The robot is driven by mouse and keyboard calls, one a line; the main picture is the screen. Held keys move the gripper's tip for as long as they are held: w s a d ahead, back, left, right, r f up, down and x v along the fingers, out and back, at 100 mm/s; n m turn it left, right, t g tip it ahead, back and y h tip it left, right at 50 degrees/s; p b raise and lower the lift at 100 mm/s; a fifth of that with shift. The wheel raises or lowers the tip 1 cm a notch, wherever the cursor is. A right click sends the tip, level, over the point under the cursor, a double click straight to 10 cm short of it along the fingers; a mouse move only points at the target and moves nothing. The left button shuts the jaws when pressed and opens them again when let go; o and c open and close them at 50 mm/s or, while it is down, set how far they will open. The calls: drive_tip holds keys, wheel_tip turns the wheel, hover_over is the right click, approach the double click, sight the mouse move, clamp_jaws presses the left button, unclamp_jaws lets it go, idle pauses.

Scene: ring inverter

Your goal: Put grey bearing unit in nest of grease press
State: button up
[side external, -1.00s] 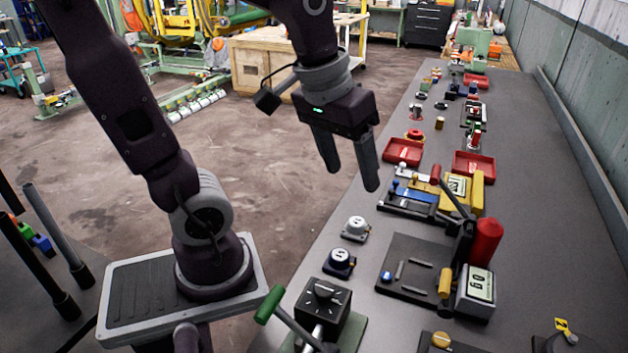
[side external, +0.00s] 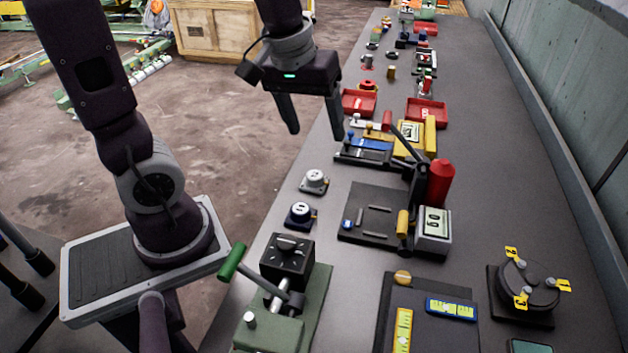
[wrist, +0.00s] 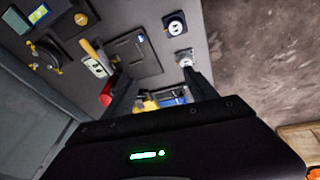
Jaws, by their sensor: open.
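The grey bearing unit (side external: 314,181) stands on the bench near its left edge, with a light round top on a flanged base. It also shows in the wrist view (wrist: 185,58), close to the right fingertip. The grease press (side external: 370,213) is to its right: a dark base plate with raised bars, a black lever, a red cylinder (side external: 440,182) and a display box. It also shows in the wrist view (wrist: 138,55). I cannot tell exactly where its nest is. My gripper (side external: 315,134) is open and empty, pointing down above the bench edge, apart from the unit.
A dark blue bearing unit (side external: 300,214) stands just in front of the grey one. A black block with a green-handled lever (side external: 286,262) is nearer the camera. A blue and yellow fixture (side external: 385,145) and red trays (side external: 427,111) lie farther back. The bench's right side is mostly clear.

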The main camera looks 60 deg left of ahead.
sight(315, 174)
drive_tip(key=w+a+f+n+g, duration=0.1)
drive_tip(key=a+f+n, duration=0.1)
drive_tip(key=a+f, duration=0.1)
drive_tip(key=w+a+f+n, duration=0.2)
drive_tip(key=f, duration=0.3)
drive_tip(key=w+a+f+n+g, duration=0.1)
drive_tip(key=w+a+f+n, duration=0.1)
drive_tip(key=a+f, duration=0.1)
drive_tip(key=shift+w+a+f+g+y, duration=0.15)
drive_tip(key=shift+a+f+g+y, duration=0.2)
drive_tip(key=shift+f, duration=0.4)
drive_tip(key=f, duration=0.4)
drive_tip(key=a+f, duration=0.1)
drive_tip(key=f, duration=0.2)
drive_tip(key=shift+w+f, duration=0.1)
drive_tip(key=shift+w, duration=0.05)
clamp_jaws()
